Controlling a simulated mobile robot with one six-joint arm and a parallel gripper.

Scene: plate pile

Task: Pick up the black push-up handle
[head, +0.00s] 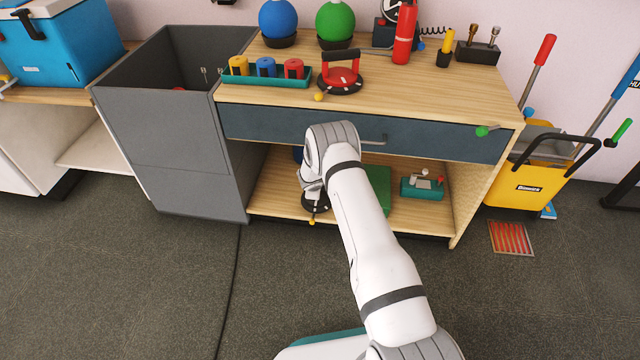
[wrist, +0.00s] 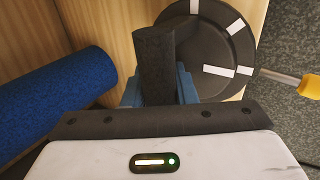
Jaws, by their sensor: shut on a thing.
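The black push-up handle shows in the wrist view as a dark foam grip (wrist: 157,55) beside a round black base with white marks (wrist: 222,48). My gripper's blue fingers (wrist: 158,92) are on both sides of the grip and shut on it. In the head view the handle's black base (head: 315,205) is at the lower shelf, below my gripper (head: 312,188). My arm hides much of the handle there. I cannot tell whether the base touches the shelf.
A blue roll (wrist: 45,105) lies left of my gripper. The lower shelf (head: 272,195) also holds a green box (head: 378,185) and a teal box (head: 422,188). The drawer front (head: 270,123) is above my gripper. A red push-up handle (head: 341,78) stands on the worktop. A grey bin (head: 180,150) is left.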

